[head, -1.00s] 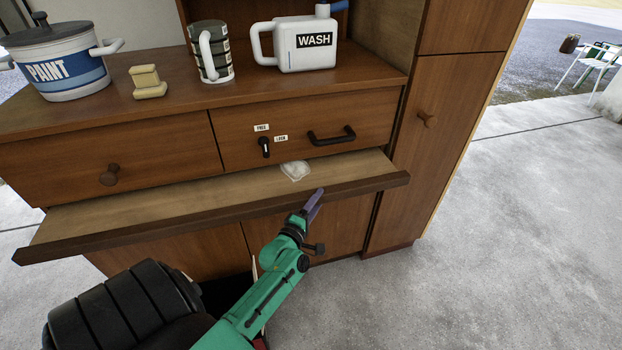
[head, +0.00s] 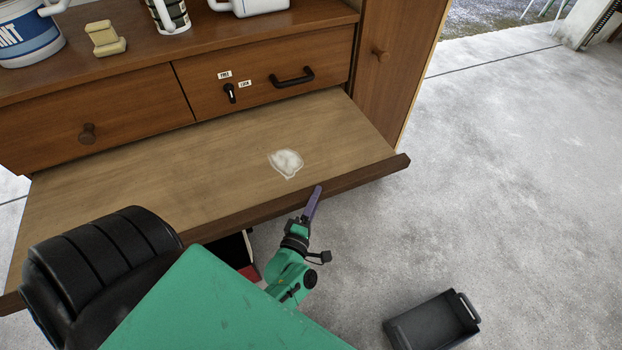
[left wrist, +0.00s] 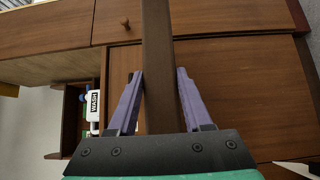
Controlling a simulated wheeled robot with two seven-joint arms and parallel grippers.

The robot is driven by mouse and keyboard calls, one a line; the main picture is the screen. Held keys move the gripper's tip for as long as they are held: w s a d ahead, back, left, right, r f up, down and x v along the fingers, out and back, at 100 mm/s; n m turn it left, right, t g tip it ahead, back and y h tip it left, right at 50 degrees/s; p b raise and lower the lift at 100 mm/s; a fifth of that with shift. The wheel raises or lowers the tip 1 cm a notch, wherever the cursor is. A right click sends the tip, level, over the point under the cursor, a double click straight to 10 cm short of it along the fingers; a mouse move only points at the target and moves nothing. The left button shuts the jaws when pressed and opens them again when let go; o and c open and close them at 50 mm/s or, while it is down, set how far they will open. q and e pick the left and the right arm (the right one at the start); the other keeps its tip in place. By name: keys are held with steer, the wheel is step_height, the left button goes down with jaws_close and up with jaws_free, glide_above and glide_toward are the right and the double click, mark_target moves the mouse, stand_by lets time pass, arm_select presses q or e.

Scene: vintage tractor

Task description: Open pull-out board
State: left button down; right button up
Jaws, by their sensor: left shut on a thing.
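The pull-out board (head: 200,175) is a light wooden slab with a darker front edge. It extends well out from the cabinet, below the drawers. My left gripper (head: 314,200) is at the board's front edge, right of its middle. In the left wrist view its two purple fingers (left wrist: 158,95) stand on either side of the dark edge strip (left wrist: 157,50), shut on it. A whitish, roughly round patch (head: 286,163) lies on the board's top. My right gripper does not show.
A dark grey bin (head: 432,322) stands on the concrete floor at lower right. Open floor lies to the right.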

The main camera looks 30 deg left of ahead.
arm_select(q)
steer(key=shift+d, duration=0.1)
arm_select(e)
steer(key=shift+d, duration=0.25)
arm_select(q)
steer(key=shift+c, duration=1.6)
jaws_free()
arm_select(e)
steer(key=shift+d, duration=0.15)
arm_select(q)
steer(key=shift+s, duration=0.1)
steer(key=s+d+b, duration=0.2)
steer(key=s, duration=1.2)
steer(key=shift+d, duration=0.25)
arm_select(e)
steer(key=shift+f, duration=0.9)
arm_select(q)
steer(key=shift+s, duration=0.1)
